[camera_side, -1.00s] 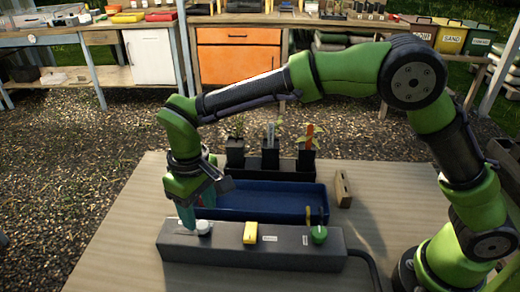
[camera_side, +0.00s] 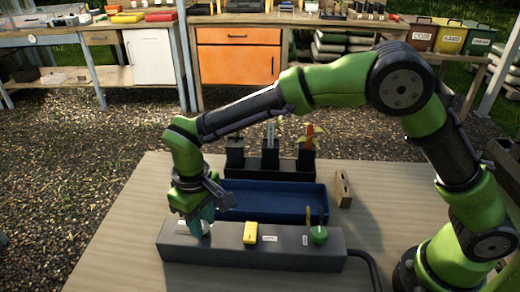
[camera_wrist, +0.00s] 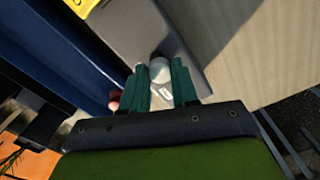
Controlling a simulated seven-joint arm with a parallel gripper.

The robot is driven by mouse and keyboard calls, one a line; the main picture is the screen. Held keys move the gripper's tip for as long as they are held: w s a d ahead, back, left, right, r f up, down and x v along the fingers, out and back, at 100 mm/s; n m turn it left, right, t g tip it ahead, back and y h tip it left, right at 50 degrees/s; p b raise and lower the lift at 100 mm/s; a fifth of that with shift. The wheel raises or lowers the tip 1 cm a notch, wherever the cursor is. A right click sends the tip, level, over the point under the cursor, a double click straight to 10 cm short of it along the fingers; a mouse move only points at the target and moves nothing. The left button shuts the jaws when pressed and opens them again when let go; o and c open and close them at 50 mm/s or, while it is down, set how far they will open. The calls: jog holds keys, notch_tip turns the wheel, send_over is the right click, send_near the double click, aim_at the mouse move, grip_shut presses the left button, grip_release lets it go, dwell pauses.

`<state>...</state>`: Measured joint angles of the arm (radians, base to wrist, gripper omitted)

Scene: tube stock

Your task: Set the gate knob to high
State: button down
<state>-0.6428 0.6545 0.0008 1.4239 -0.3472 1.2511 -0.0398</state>
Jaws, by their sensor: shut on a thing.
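A grey control box (camera_side: 285,241) lies on the table with several controls along its top. At its left end is a pale knob, mostly hidden by my gripper (camera_side: 199,228) in the side view. In the wrist view this pale knob (camera_wrist: 160,72) sits between the two teal fingers of my gripper (camera_wrist: 160,82), which are shut on it. A small white label (camera_wrist: 166,93) lies beside the knob; its text is unreadable. A yellow switch (camera_side: 250,233) stands mid-box and a green knob (camera_side: 319,235) with a pointer stands at the right. I cannot read which label names the gate.
A blue tray (camera_side: 265,216) lies just behind the box. Black plant pots (camera_side: 270,158) stand in a holder behind it. A small wooden block (camera_side: 343,188) stands right of the tray. A cable leaves the box's right end. The table's left part is bare.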

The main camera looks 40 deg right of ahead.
jog(key=shift+w+a, duration=0.1)
jog(key=shift+w+a+r, duration=0.1)
jog(key=shift+w+a, duration=1.75)
jog(key=shift+w, duration=0.05)
jog(key=c, duration=0.8)
grip_release()
jog(key=shift+c, duration=0.2)
notch_tip(320, 180, up, 17)
